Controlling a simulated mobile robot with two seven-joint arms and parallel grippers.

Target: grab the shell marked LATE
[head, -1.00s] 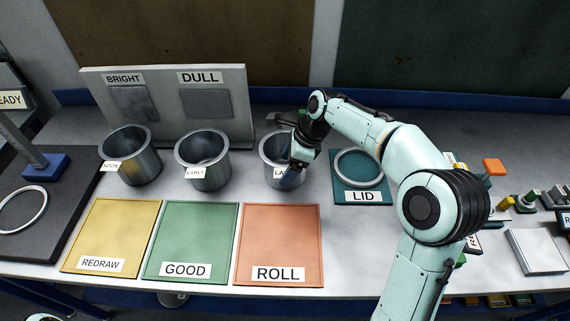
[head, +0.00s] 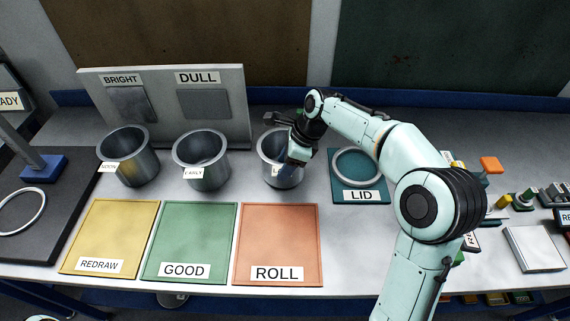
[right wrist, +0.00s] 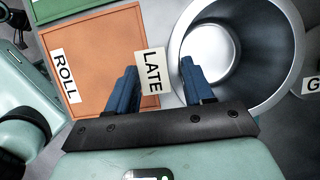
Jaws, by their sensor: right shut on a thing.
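The shell marked LATE (head: 265,166) is a grey metal cup, upright on the bench, rightmost of three similar cups in the head view. My right gripper (head: 291,160) reaches down over its right side and covers most of its label. In the right wrist view the LATE label (right wrist: 151,72) lies between the two blue fingers of the right gripper (right wrist: 160,75). One finger is outside the cup and the other inside its rim (right wrist: 283,95). The gripper is shut on the cup's wall. My left gripper is not in view.
Cups marked SOON (head: 138,165) and EARLY (head: 205,170) stand to the left. In front lie REDRAW (head: 112,230), GOOD (head: 190,235) and ROLL (head: 278,235) mats. A LID mat (head: 345,185) with a ring is close on the right. The BRIGHT and DULL panel (head: 165,80) stands behind.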

